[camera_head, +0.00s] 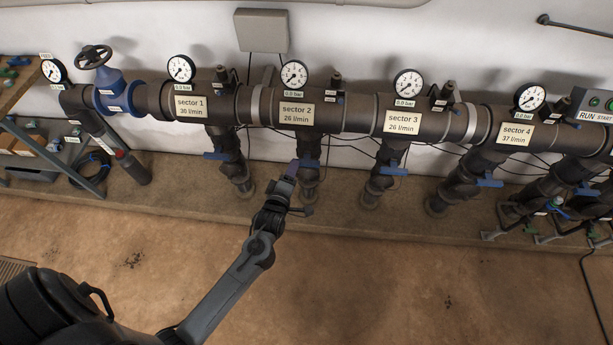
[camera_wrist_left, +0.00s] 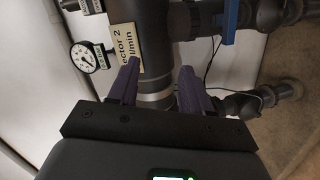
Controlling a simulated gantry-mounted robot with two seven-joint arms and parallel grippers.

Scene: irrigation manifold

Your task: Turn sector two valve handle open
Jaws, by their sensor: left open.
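The sector 2 label (camera_head: 297,114) is on the large dark manifold pipe, and it also shows turned sideways in the left wrist view (camera_wrist_left: 127,47). Below it, the blue sector 2 valve handle (camera_head: 309,163) sits on the downpipe, partly behind my gripper. My left gripper (camera_head: 292,168) is close to the left side of this handle in the head view; contact cannot be told. In the left wrist view its purple fingers (camera_wrist_left: 160,82) stand apart with nothing held between them. A blue handle (camera_wrist_left: 229,21) lies beyond and right of the fingers there, apart from them. My right gripper is not seen.
Blue handles for sector 1 (camera_head: 217,156), sector 3 (camera_head: 392,170) and sector 4 (camera_head: 489,182) sit on neighbouring downpipes. Gauges line the pipe top, and thin cables hang behind. A shelf (camera_head: 20,130) stands at far left. The brown floor (camera_head: 380,270) in front is clear.

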